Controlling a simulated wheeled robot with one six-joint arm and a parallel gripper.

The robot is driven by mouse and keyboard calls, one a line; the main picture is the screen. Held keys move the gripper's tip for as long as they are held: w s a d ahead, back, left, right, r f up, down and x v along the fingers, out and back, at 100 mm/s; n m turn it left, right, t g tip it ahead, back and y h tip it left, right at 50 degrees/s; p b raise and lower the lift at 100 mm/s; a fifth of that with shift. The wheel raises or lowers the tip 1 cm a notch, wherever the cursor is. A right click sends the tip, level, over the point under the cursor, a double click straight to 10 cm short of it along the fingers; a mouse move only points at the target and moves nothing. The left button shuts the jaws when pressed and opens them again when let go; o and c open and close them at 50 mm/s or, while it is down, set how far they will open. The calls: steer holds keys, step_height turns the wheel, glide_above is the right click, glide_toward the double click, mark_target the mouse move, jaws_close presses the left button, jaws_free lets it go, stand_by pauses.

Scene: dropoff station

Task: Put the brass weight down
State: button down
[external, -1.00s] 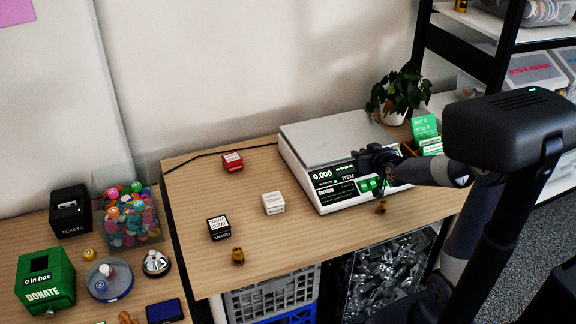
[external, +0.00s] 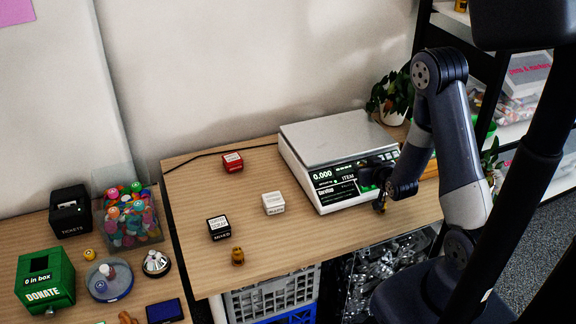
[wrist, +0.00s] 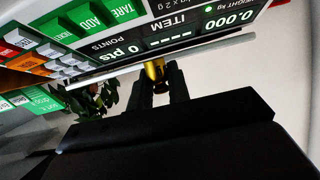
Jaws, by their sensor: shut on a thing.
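The wrist view shows part of the brass weight (wrist: 153,72) between the two dark fingers (wrist: 160,85). A second small brass piece (external: 238,256) stands apart near the table's front edge, left of centre.
The white scale (external: 325,143) reads 0.000, its pan empty. White (external: 273,203), black (external: 219,228) and red (external: 232,161) blocks stand to its left. A potted plant (external: 395,97) is behind. Bare table lies between the white block and the front edge.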

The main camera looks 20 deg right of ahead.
steer(key=r, duration=0.8)
steer(key=shift+w+a+r, duration=0.25)
steer(key=shift+w, duration=0.05)
steer(key=w+a+r+n+g+y+b, duration=0.1)
steer(key=w+a+r+n+y, duration=0.3)
steer(key=w+a, duration=0.6)
steer(key=w+a+n+g+y+b, duration=0.1)
steer(key=w+a+n+g+y, duration=0.25)
steer(key=a, duration=0.65)
steer(key=w+a+n+g+y+b, duration=0.1)
steer(key=w+a+n+g+y, duration=0.25)
steer(key=a, duration=0.75)
steer(key=a+f+n+g+y+b, duration=0.25)
steer(key=a+f+n, duration=0.2)
steer(key=a, duration=0.45)
steer(key=shift+h, duration=0.25)
steer(key=f, duration=1.1)
steer(key=shift+s+p, duration=0.3)
steer(key=shift+f, duration=1.95)
